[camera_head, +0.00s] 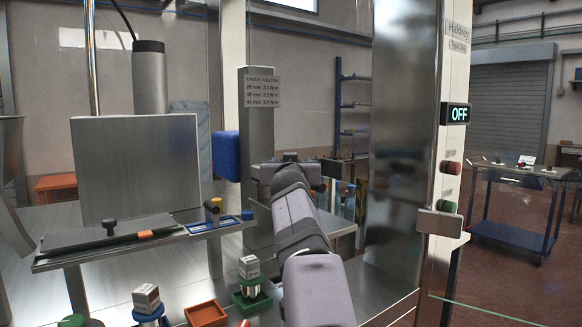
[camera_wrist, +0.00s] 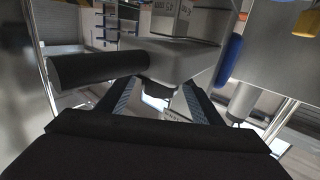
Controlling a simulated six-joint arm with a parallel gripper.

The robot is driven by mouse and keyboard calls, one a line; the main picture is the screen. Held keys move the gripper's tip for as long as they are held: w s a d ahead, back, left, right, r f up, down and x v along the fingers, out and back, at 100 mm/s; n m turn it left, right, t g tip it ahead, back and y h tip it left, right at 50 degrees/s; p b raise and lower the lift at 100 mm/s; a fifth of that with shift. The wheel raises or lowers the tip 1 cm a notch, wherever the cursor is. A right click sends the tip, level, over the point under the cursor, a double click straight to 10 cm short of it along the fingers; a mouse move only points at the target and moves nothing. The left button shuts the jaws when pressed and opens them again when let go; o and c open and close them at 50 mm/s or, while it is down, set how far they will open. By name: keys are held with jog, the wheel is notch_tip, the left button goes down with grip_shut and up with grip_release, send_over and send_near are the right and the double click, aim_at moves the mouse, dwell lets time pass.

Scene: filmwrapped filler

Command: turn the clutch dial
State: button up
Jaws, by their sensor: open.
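In the wrist view, a grey machine head (camera_wrist: 185,60) is close in front of my gripper (camera_wrist: 160,92), with a thick black cylinder (camera_wrist: 95,68) sticking out to the left. My two fingers are open on either side of a small dark round part (camera_wrist: 158,86) under the head. It may be the clutch dial, but I cannot tell for sure, nor whether the fingers touch it. In the head view my arm covers this spot, and my gripper (camera_head: 288,170) shows at the post below the chuck/clutch sign (camera_head: 262,91). The fingertips are hidden there.
A blue block (camera_head: 226,156) is left of the post. A display (camera_head: 457,114) reads OFF, above a red button (camera_head: 451,168) and a green one (camera_head: 447,206). A red tray (camera_head: 206,314) and a green holder (camera_head: 250,301) stand on the bench below.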

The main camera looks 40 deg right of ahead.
jog(key=b+v, duration=0.3)
jog(key=v, duration=0.3)
jog(key=shift+a, duration=0.1)
dwell(0.3)
